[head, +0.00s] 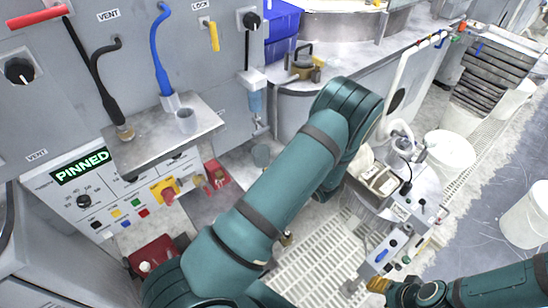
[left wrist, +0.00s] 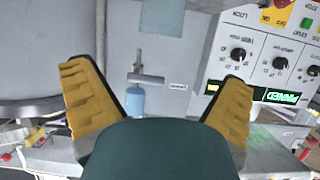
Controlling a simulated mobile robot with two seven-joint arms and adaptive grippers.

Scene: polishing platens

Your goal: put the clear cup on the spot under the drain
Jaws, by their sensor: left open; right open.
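The clear cup (head: 186,121) stands upright on a metal shelf below the blue hose, in the head view. The drain is the small valve (head: 258,122) at the bottom of a blue filter bowl (head: 255,100). A round grey-green patch (head: 261,155) lies below it and looks like the spot. My left gripper (left wrist: 156,75) is open and empty in the left wrist view, with the blue bowl (left wrist: 137,101) showing beyond its fingers. The head view hides it behind my left arm. My right gripper (head: 378,284) is open at the lower right, far from the cup.
The metal shelf (head: 150,146) juts out above a control panel with a lit PINNED display (head: 82,167). A black hose (head: 112,95) and the blue hose (head: 160,50) hang near the cup. A machine (head: 392,185) with a white hose stands at the right. A floor grating (head: 325,262) lies below.

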